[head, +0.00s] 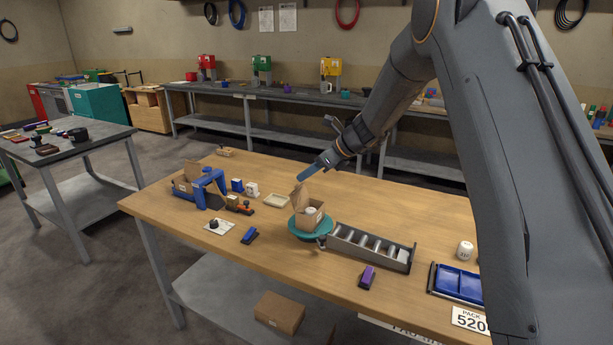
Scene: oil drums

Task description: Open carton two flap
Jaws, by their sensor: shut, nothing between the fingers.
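A small open cardboard carton (309,218) sits on a round teal turntable (301,233) near the middle of the wooden table. One flap (299,196) stands up on its left side. Another brown carton (183,185) is at the left, partly hidden by a blue frame (209,187). No marking shows which is carton two. My gripper (306,173) has blue fingers, shut and empty. It points down and left just above the raised flap; I cannot tell whether it touches it. The carton's inside is too small to make out.
A grey divided tray (371,248) stands right of the turntable. A shallow cream tray (276,201), small blocks and stamps lie to the left. A purple block (367,277), white jar (464,250) and blue tray (459,283) are at the right. The table's back left is fairly clear.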

